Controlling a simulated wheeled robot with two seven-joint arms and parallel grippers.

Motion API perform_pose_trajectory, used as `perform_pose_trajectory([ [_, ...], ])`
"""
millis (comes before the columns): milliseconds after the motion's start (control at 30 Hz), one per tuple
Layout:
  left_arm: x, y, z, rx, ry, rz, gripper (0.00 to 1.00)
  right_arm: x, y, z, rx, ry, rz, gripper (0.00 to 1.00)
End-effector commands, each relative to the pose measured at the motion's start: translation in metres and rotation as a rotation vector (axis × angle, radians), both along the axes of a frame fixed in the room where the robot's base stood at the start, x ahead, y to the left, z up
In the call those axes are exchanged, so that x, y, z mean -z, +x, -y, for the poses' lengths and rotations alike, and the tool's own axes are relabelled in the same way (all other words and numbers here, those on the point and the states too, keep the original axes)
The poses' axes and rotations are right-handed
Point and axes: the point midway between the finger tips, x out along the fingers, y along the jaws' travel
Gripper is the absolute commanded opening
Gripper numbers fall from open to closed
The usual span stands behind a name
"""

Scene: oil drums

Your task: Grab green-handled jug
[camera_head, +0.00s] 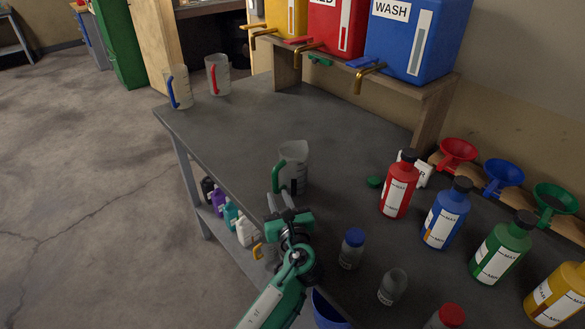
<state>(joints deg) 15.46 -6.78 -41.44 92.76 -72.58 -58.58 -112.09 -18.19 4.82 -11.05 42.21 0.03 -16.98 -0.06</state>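The green-handled jug (296,158) is a clear, upright measuring jug near the middle of the dark table. Its green handle (277,176) is on its left side, towards my arm. My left gripper (284,194) is at the end of the green and grey arm coming up from the bottom. Its fingertips are right at the lower part of the handle and overlap the jug's base in the picture. I cannot tell whether they touch the handle or how far apart they are. My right gripper is not in view.
A blue-handled jug (179,87) and a red-handled jug (217,74) stand at the table's far left corner. Bottles, including a red one (398,186), and small jars such as the blue-capped one (352,248) stand right. The table beyond the jug is clear.

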Motion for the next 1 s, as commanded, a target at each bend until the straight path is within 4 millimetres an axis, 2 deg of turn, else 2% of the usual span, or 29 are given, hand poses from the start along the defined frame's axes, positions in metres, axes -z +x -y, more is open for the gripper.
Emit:
perform_pose_trajectory([
  [133,-0.003,0.011,-0.002,-0.001,0.000,0.001,0.24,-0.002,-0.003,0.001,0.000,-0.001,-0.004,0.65],
  [400,-0.005,0.048,-0.008,-0.001,0.000,0.000,0.24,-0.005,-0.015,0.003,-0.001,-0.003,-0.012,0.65],
  [700,-0.003,0.053,-0.009,0.000,0.000,-0.001,0.24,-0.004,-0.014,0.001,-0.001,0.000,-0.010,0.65],
  [833,-0.003,0.053,-0.009,0.000,0.000,-0.001,0.00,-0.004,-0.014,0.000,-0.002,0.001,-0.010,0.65],
  [1000,-0.004,0.053,-0.009,0.000,-0.002,0.001,0.00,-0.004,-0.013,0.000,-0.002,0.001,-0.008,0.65],
])
